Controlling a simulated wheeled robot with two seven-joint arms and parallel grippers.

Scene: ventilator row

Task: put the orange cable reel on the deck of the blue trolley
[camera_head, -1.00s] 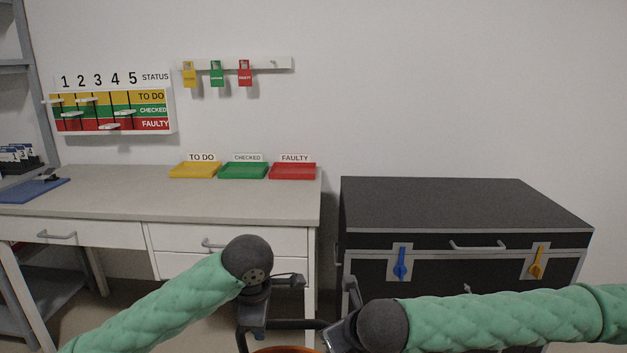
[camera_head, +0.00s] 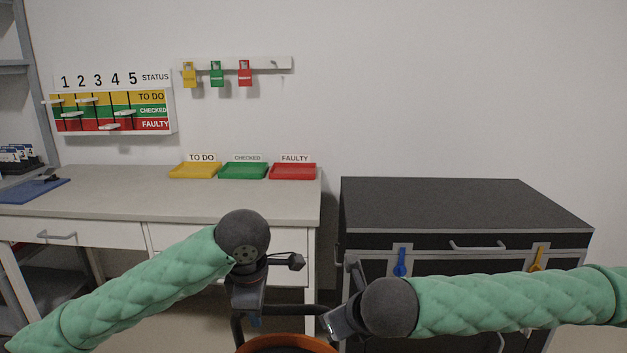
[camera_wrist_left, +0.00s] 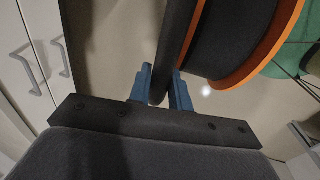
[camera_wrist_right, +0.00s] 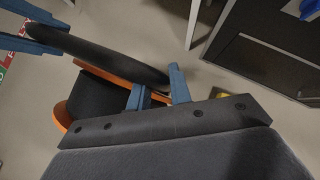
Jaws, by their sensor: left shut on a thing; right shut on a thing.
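The orange cable reel (camera_head: 290,343) shows at the bottom edge of the head view, its lower part cut off. It has orange flanges, a dark drum and a black tubular frame. In the left wrist view the reel (camera_wrist_left: 262,58) lies to the right of the fingers. My left gripper (camera_head: 246,308) is shut on the black tube, which runs between its blue fingers (camera_wrist_left: 162,88). My right gripper (camera_head: 338,322) is shut on the other side of the frame; the reel also shows in the right wrist view (camera_wrist_right: 62,115). The blue trolley is not in view.
A grey-topped desk (camera_head: 120,205) with yellow, green and red trays (camera_head: 292,171) stands ahead to the left. A large black case (camera_head: 460,205) with blue and yellow latches stands ahead to the right. A narrow floor gap separates them.

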